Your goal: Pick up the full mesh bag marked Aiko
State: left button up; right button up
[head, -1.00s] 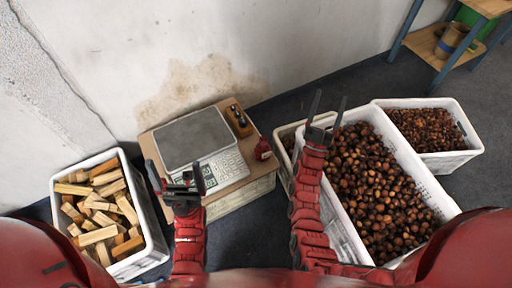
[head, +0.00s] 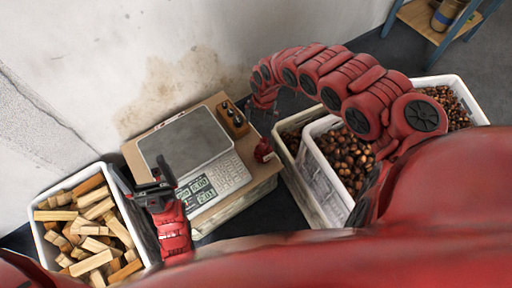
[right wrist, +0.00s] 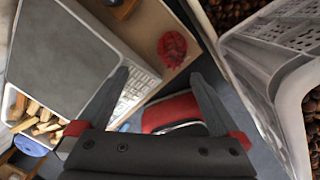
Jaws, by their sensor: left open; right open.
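A small red object (head: 263,151), mesh-like in the right wrist view (right wrist: 172,47), sits at the right edge of the wooden stand beside the scale. It may be the mesh bag; no name on it can be read and I cannot tell how full it is. My right gripper (right wrist: 160,76) is open in the right wrist view, its fingertips apart from the red object, which shows beyond them. In the head view its fingers are not clear beneath the bent red arm. My left gripper (head: 140,168) is open and empty between the wood crate and the scale.
The scale (head: 185,140) stands on the wooden stand (head: 262,172), with a wooden block holder (head: 233,120) behind. A crate of wood pieces (head: 42,246) is at left. White chestnut crates (head: 318,180) stand at right, partly behind my right arm. A shelf (head: 425,22) is far right.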

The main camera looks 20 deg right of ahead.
jog(key=shift+n+g+h, duration=0.3)
jog(key=f+b, duration=0.1)
jog(key=f, duration=0.3)
jog(key=s+d+f+b, duration=0.1)
jog(key=f+b, duration=0.1)
jog(key=f, duration=0.1)
jog(key=f+b, duration=0.1)
jog(key=f, duration=0.3)
jog(key=shift+s+d+f, duration=0.25)
jog(key=shift+s+f, duration=0.05)
jog(key=shift+f+b, duration=0.35)
jog(key=shift+f, duration=0.1)
jog(key=f, duration=0.2)
jog(key=f+b, duration=0.1)
jog(key=shift+s+a+f, duration=0.2)
jog(key=shift+a+f, duration=0.05)
jog(key=shift+f, duration=0.1)
jog(key=shift+d+f, duration=0.1)
jog(key=shift+f, duration=0.55)
jog(key=shift+c, duration=0.3)
jog(key=shift+r, duration=0.1)
grip_shut()
